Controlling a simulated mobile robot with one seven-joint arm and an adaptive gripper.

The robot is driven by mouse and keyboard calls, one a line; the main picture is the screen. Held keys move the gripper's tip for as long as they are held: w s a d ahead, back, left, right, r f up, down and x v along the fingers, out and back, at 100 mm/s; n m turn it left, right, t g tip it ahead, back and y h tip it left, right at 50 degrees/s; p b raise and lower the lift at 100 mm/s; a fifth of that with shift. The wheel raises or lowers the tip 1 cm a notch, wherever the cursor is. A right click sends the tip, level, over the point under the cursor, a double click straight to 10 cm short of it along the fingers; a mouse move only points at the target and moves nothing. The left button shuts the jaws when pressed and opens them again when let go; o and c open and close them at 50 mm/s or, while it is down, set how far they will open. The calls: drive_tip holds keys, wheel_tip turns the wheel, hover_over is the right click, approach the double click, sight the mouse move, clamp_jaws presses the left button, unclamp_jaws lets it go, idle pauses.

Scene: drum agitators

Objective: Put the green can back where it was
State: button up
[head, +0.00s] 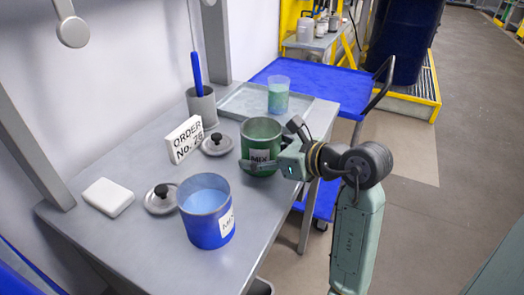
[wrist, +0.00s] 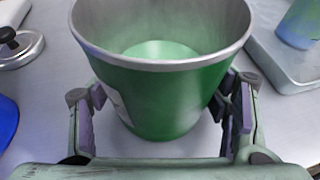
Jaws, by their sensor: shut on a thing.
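The green can (head: 262,137) with a MIX label stands upright on the grey table, or just above it; I cannot tell which. It is open at the top, with pale green liquid inside. My gripper (head: 264,163) is shut around its sides from the right. In the wrist view my gripper (wrist: 165,118) has one finger on each side of the green can (wrist: 160,95). A blue can (head: 207,228) with a MIX label and light blue liquid stands nearer the front.
Two grey lids with black knobs, one beside the green can (head: 217,145) and one beside the blue can (head: 161,199), lie on the table. An order sign (head: 185,139), a white block (head: 108,197) and a holder (head: 202,107) stand left. A tray (head: 238,101) with a cup (head: 278,95) is behind.

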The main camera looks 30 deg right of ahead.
drive_tip(key=shift+f, duration=0.15)
drive_tip(key=o, duration=1.6)
drive_tip(key=shift+c, duration=0.2)
drive_tip(key=shift+r, duration=0.25)
drive_tip(key=b+v, duration=0.3)
drive_tip(key=v, duration=0.9)
drive_tip(key=shift+b, duration=0.35)
